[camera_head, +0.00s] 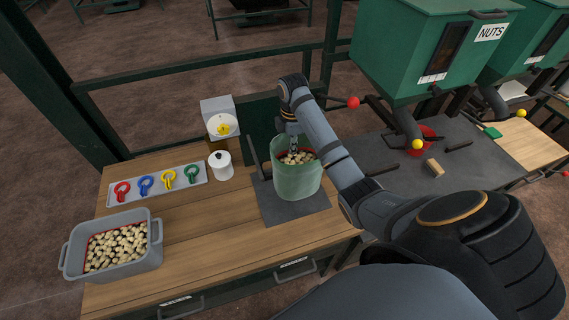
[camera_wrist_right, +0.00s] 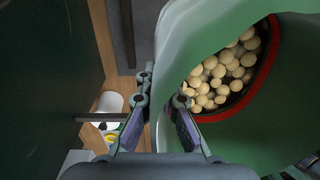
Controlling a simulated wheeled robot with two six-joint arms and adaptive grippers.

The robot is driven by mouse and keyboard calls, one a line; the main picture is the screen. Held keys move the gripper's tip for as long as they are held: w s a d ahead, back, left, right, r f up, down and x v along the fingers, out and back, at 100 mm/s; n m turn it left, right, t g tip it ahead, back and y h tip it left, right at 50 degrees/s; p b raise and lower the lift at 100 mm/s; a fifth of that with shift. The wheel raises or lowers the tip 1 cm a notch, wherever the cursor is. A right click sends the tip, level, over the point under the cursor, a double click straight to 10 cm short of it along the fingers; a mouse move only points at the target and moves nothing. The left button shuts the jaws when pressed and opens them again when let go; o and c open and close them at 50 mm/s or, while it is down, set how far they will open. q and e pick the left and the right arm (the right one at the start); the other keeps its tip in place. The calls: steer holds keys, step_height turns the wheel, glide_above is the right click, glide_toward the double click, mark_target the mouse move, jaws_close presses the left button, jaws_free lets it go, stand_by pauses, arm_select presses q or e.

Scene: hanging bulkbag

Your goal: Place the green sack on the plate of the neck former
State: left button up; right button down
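The green sack (camera_head: 297,181), open at the top and filled with pale nuts, appears to stand upright on the dark plate (camera_head: 272,211) of the neck former; its underside is hidden. A dark upright bar (camera_head: 254,156) rises beside it. My right gripper (camera_head: 291,147) points down at the sack's rim. In the right wrist view the fingers of my right gripper (camera_wrist_right: 161,103) are spread, with the sack's wall (camera_wrist_right: 183,50) passing close between them and the right finger towards the nuts. My left gripper is out of view.
On the wooden table are a grey bin (camera_head: 75,263) of nuts, a tray (camera_head: 112,198) with coloured clips, a white jar (camera_head: 221,165) and a grey device (camera_head: 218,107) with a yellow knob. A green hopper (camera_head: 400,50) marked NUTS stands at the right. The front middle of the table is clear.

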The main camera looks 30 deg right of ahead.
arm_select(q)
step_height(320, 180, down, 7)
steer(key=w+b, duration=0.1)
steer(key=b, duration=0.4)
arm_select(e)
steer(key=w+f, duration=0.4)
steer(key=f, duration=0.4)
steer(key=shift+w+d+f, duration=0.15)
steer(key=shift+w+f, duration=0.1)
steer(key=shift+f, duration=0.05)
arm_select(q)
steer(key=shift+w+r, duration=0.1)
arm_select(e)
steer(key=c, duration=2)
jaws_free()
steer(key=shift+f, duration=0.15)
steer(key=o, duration=0.5)
steer(key=shift+s, duration=0.1)
